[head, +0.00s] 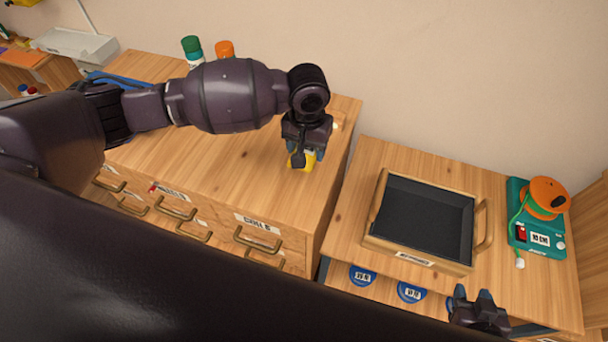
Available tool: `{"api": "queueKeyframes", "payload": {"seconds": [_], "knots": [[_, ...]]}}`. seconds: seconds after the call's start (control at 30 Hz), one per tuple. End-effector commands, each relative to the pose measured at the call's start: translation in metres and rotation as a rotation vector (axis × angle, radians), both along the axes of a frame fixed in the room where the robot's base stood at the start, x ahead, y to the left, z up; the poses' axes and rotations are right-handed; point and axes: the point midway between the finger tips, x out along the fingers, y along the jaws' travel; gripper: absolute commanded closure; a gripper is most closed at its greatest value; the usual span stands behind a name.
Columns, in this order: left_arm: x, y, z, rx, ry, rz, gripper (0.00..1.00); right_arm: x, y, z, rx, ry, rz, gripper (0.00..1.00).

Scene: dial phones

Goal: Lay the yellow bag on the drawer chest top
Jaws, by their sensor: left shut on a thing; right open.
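The yellow bag (309,160) is at the tip of my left gripper (302,158), which is shut on it. Only a small part of the bag shows; the fingers hide the rest. The bag is over the right part of the wooden drawer chest top (232,175), low and close to the surface; I cannot tell whether it touches. My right gripper (479,302) is open and empty at the lower right, by the front edge of the other wooden table.
A wooden tray with a dark lining (425,220) and a teal device with an orange dial (541,215) stand on the right table (345,215). A green-capped bottle (192,50) and an orange-capped one (225,49) stand behind my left arm. A gap separates the chest and table.

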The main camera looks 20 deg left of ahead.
Motion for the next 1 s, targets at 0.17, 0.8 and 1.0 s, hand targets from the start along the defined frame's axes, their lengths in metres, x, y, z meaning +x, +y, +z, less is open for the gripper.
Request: {"api": "queueKeyframes", "payload": {"seconds": [0.17,0.8,1.0], "knots": [[0.000,0.000,-0.041,0.001,0.003,0.001,0.66,-0.002,0.000,-0.005,0.001,0.005,-0.001,0.57],[0.000,0.000,-0.113,0.001,0.003,0.001,0.66,-0.005,0.000,-0.018,0.000,0.017,-0.002,0.57],[0.000,0.000,-0.129,0.000,0.001,0.000,0.66,-0.002,0.000,-0.018,0.001,0.011,-0.001,0.57]]}}
